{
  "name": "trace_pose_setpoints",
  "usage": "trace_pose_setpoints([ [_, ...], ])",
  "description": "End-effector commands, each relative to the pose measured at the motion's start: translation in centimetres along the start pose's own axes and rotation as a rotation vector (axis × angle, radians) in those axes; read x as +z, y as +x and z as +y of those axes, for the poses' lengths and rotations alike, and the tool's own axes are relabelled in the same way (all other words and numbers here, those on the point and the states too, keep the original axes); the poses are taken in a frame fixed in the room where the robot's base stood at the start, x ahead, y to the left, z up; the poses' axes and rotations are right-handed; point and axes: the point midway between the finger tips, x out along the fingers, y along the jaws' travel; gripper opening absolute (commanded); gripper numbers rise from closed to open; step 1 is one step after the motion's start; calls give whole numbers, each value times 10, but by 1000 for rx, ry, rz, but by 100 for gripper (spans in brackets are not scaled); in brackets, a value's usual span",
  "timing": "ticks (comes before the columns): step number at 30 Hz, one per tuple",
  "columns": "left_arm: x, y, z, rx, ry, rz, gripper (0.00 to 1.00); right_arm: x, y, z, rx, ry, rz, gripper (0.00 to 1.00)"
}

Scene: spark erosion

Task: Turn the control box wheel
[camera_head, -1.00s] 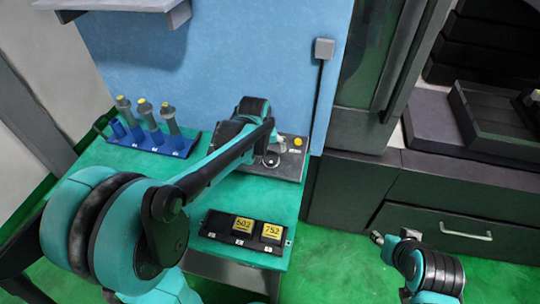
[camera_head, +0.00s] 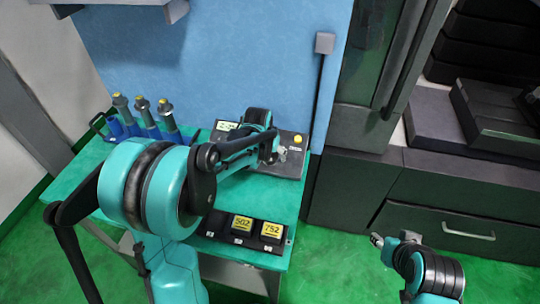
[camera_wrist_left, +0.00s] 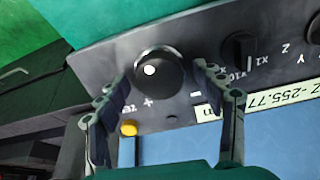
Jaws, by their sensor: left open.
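The control box (camera_head: 290,168) is a dark panel at the back of the green table; its face also shows in the left wrist view (camera_wrist_left: 185,108). Its wheel (camera_wrist_left: 160,66) is a round black knob with a white dot, between "+" and "-" marks. In the head view my left gripper (camera_head: 276,153) is over the box and hides most of the wheel. In the left wrist view my left gripper (camera_wrist_left: 162,80) is open, one finger on each side of the wheel; I cannot tell whether they touch it. My right gripper (camera_head: 378,240) is low at the right, away from the box, its jaws too small to judge.
A yellow button (camera_wrist_left: 128,128) and a display (camera_wrist_left: 265,98) reading Z -255.77 are on the box. A blue rack (camera_head: 195,137) with several tools stands left. A black tray (camera_head: 215,227) with yellow-topped blocks lies in front. A dark cabinet (camera_head: 345,190) stands right.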

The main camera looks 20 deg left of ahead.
Motion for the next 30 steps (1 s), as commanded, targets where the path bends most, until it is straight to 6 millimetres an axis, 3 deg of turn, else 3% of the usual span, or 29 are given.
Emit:
trace_pose_setpoints([
  [5,0,0,0,0,0,0,68,0,0,0,0,0,0,40],
  [11,0,0,0,0,0,0,21,0,0,0,0,0,0,40],
  [12,0,0,0,0,0,0,18,0,0,0,0,0,0,40],
  [22,0,0,0,0,-32,1,18,0,-1,0,0,0,0,40],
  [30,0,-1,0,-2,-184,7,18,-2,-2,0,0,0,0,40],
])
